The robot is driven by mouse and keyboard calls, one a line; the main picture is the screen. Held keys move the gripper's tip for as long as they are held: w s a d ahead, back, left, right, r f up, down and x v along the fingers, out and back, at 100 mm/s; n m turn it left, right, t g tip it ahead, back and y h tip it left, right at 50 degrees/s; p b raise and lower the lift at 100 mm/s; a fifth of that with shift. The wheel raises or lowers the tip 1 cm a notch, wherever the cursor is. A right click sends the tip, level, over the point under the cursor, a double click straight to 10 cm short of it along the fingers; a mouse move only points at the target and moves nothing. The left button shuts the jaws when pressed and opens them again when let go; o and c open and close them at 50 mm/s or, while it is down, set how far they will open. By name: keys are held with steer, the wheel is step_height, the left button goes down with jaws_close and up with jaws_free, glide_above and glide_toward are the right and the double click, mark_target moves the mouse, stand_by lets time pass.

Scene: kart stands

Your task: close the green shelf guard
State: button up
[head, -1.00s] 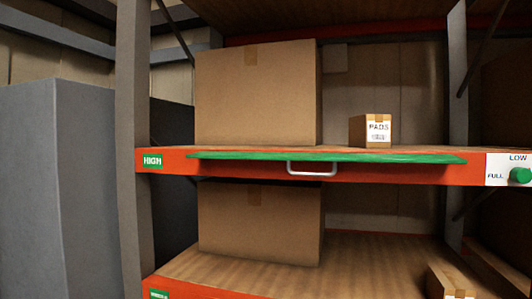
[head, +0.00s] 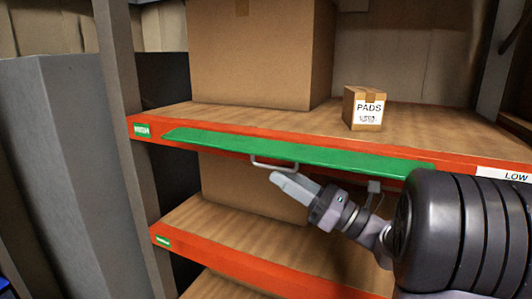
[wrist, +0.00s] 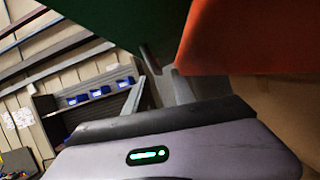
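The green shelf guard (head: 290,150) is a long flat panel along the front of the upper orange shelf beam. It lies folded down, sticking outward, with its top face showing. Its grey wire handle (head: 273,166) is at the front edge. My gripper (head: 280,182) is just below and in front of the handle, its pale fingers pointing up and left. I cannot tell whether they touch the handle, or whether they are apart. In the wrist view a dark green surface (wrist: 125,22), likely the guard's underside, hangs overhead beside an orange surface (wrist: 235,35).
A large cardboard box (head: 250,55) and a small PADS box (head: 363,108) stand on the upper shelf, behind the guard. Another box (head: 250,188) is on the shelf below. A grey upright post (head: 118,70) stands at the left.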

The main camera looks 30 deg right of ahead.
mark_target(266, 166)
steer(key=p+x, duration=0.1)
steer(key=x, duration=0.4)
steer(key=shift+w+a, duration=0.15)
jaws_close()
stand_by(1.3)
